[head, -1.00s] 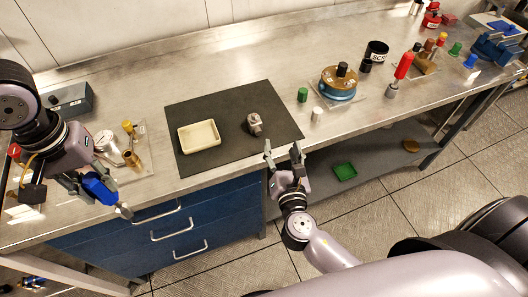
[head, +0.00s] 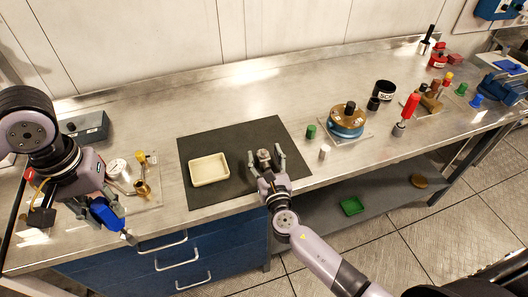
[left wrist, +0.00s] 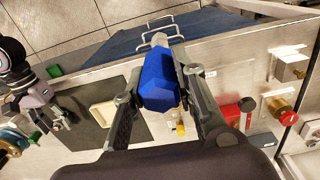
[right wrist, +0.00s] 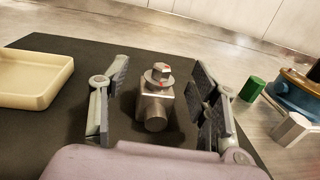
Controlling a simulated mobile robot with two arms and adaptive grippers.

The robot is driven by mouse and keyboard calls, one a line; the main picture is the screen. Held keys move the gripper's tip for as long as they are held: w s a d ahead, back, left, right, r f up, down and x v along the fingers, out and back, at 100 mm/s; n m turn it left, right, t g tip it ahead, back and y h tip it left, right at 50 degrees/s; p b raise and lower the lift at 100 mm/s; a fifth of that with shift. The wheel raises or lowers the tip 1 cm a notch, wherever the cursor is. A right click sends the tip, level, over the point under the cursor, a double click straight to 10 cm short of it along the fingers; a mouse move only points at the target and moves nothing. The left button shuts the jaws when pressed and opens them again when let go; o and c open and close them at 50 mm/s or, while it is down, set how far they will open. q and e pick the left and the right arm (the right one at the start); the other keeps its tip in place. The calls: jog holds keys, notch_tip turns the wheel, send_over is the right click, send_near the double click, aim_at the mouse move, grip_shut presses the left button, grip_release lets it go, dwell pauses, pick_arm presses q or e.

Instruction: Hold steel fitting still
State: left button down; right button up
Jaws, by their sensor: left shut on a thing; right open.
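The steel fitting (head: 263,156) stands on the dark mat (head: 225,140), right of the cream tray. In the right wrist view the fitting (right wrist: 156,98) has a bolt-like top with red marks and a round end facing me. My right gripper (head: 266,152) is open, with one finger on each side of the fitting; gaps show between the fingers and the fitting. My left gripper (left wrist: 158,85) is shut on a blue tool (left wrist: 160,80) with a pale tip, also seen in the head view (head: 106,214), near the bench's front edge at the left.
A cream tray (head: 209,169) lies left of the fitting. A gauge and brass fittings stand on a plate (head: 146,201) at the left. The bench behind the mat is clear.

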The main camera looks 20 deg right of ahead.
jog(key=shift+w, duration=0.6)
jog(key=shift+c, duration=0.5)
pick_arm(q)
jog(key=shift+r, duration=0.1)
pick_arm(e)
grip_shut()
dwell(0.4)
dwell(0.8)
jog(key=shift+c, duration=1.8)
grip_release()
jog(key=shift+c, duration=0.6)
